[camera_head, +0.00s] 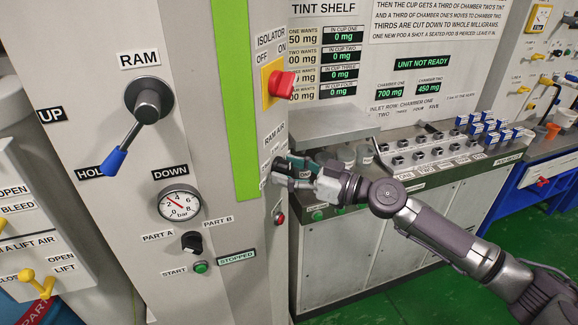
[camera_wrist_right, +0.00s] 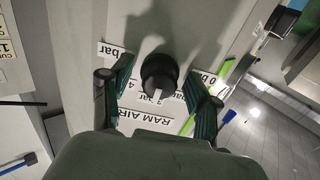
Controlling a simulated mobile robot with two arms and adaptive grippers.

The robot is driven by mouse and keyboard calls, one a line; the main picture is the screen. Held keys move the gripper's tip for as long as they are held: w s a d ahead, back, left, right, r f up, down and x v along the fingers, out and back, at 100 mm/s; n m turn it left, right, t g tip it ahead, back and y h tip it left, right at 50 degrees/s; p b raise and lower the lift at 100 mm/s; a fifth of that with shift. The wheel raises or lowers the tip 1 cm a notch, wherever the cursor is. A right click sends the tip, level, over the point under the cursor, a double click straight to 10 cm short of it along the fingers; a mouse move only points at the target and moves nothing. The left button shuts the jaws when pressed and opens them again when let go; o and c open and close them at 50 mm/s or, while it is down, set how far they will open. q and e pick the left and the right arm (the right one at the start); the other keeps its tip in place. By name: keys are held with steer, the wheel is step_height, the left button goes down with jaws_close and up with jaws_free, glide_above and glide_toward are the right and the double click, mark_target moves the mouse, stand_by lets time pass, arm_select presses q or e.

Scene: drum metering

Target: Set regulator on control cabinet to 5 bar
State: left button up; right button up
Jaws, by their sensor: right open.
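The regulator is a round black knob (camera_wrist_right: 160,73) with a white mark, on the pale side face of the control cabinet (camera_head: 228,252). Bar labels surround it, with a RAM AIR label (camera_wrist_right: 145,118) nearby; the white mark points near the 2 bar label. My right gripper (camera_wrist_right: 157,95) is open, one finger on each side of the knob; I cannot tell whether they touch it. In the head view my right gripper (camera_head: 292,174) is at the cabinet's side and hides the knob. The round gauge (camera_head: 180,204) on the front has a red needle pointing up-left, roughly between 2 and 4. My left gripper is not in view.
A red isolator switch (camera_head: 280,84) is above my right gripper on the same side face. The front has a blue-handled RAM lever (camera_head: 148,103), a black part selector (camera_head: 192,242) and a green start button (camera_head: 201,267). A bench (camera_head: 345,183) with small items stands on the right.

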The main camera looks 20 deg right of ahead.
steer(key=shift+s+d, duration=0.1)
steer(key=c, duration=1.1)
steer(key=shift+c, duration=0.2)
